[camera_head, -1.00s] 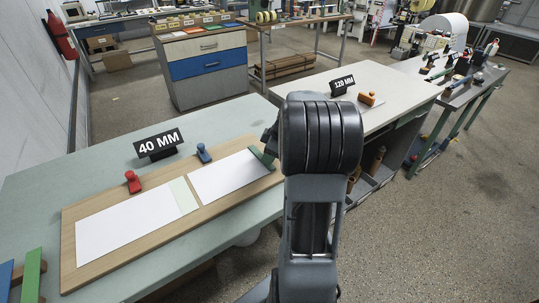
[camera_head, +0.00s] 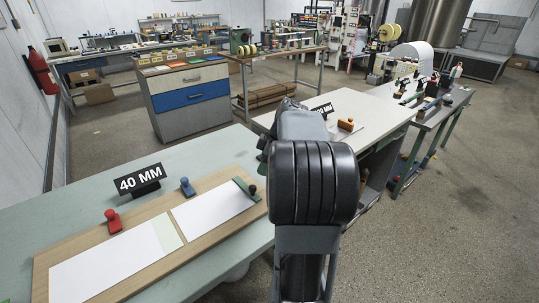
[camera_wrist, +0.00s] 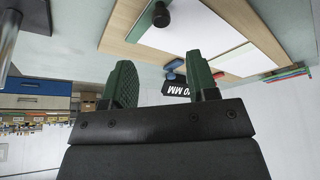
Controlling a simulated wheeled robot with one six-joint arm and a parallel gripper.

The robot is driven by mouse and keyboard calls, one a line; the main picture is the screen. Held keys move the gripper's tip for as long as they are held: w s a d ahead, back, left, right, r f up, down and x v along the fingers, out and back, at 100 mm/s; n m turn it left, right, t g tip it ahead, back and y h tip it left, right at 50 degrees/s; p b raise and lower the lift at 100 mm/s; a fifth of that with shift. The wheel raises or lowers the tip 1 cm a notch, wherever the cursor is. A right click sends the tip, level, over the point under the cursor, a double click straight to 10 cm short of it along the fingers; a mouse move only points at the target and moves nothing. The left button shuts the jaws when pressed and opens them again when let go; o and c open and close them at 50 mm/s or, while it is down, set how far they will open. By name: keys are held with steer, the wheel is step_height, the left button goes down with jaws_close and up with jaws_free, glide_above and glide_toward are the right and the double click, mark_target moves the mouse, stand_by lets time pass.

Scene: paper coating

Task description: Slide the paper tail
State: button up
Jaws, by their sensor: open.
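Two white paper sheets lie end to end on a wooden board: the left sheet (camera_head: 115,265) with a pale green strip (camera_head: 167,233) at its right end, and the right sheet (camera_head: 212,208). A green bar with a dark knob (camera_head: 246,188) lies across the right sheet's far right end; it also shows in the wrist view (camera_wrist: 146,20). Red (camera_head: 112,221) and blue (camera_head: 187,187) knobbed blocks stand along the board's back edge. My gripper (camera_wrist: 160,85) is open, its two green fingers apart with nothing between them. In the head view my arm mostly hides it, right of the board.
The board (camera_head: 45,278) lies on a pale green table (camera_head: 85,198) with a "40 MM" sign (camera_head: 139,181) behind it. A second table (camera_head: 370,105) with an orange block (camera_head: 346,125) stands to the right. Open floor (camera_head: 450,220) lies at the right.

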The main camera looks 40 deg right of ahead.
steer(key=shift+v, duration=1.85)
steer(key=shift+a, duration=0.1)
